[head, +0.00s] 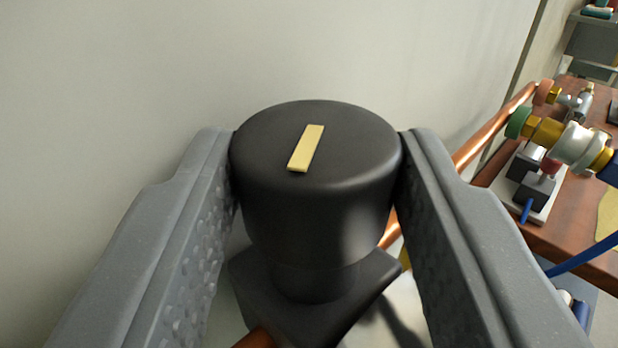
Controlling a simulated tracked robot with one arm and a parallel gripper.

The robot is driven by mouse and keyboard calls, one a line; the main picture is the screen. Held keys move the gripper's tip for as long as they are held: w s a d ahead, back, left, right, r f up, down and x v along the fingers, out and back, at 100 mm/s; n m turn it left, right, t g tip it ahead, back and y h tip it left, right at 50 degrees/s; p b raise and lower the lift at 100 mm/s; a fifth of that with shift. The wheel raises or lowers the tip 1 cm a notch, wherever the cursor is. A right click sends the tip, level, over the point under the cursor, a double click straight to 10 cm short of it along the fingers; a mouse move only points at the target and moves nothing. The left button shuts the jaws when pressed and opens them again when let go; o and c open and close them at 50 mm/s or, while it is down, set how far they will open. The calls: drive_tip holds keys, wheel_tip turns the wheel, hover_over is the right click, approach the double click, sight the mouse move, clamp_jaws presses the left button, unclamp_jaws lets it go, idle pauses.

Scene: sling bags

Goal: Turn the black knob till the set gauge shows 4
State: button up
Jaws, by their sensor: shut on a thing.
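The black knob (317,205) is a round, upright cylinder with a pale yellow pointer bar (306,148) on its flat top. The bar leans slightly to the right at its far end. My gripper (317,155) is shut on the knob, with one grey finger against its left side and the other against its right. Below the knob is a black base (300,305). I cannot see the set gauge or any reading in this view.
A copper pipe (490,140) runs behind the knob toward the upper right. At the right, brass and steel fittings (575,145) stand on a brown wooden surface (560,235), with a blue hose (585,255) nearby. A plain pale wall (150,70) fills the back left.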

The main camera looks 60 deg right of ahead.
drive_tip(key=shift+d+f, duration=0.15)
drive_tip(key=shift+f, duration=0.15)
drive_tip(key=o, duration=1)
drive_tip(key=shift+r, duration=0.1)
drive_tip(key=shift+w+r, duration=0.15)
drive_tip(key=shift+r, duration=0.1)
drive_tip(key=shift+s+r+t+p, duration=0.2)
drive_tip(key=shift+r+t+p, duration=0.2)
drive_tip(key=shift+r+p, duration=0.45)
drive_tip(key=shift+s+f+n+t+y+p, duration=0.15)
drive_tip(key=shift+n+t+y+p, duration=0.2)
drive_tip(key=shift+p, duration=0.45)
drive_tip(key=shift+d+f+n+t+y+p, duration=0.25)
drive_tip(key=shift+f+n+t+p, duration=0.15)
drive_tip(key=shift+p, duration=0.8)
drive_tip(key=p, duration=0.2)
drive_tip(key=shift+f+n+t+y+p, duration=0.2)
drive_tip(key=shift+n+t+y+p, duration=0.1)
drive_tip(key=shift+n+t+p, duration=0.1)
drive_tip(key=shift+p, duration=0.4)
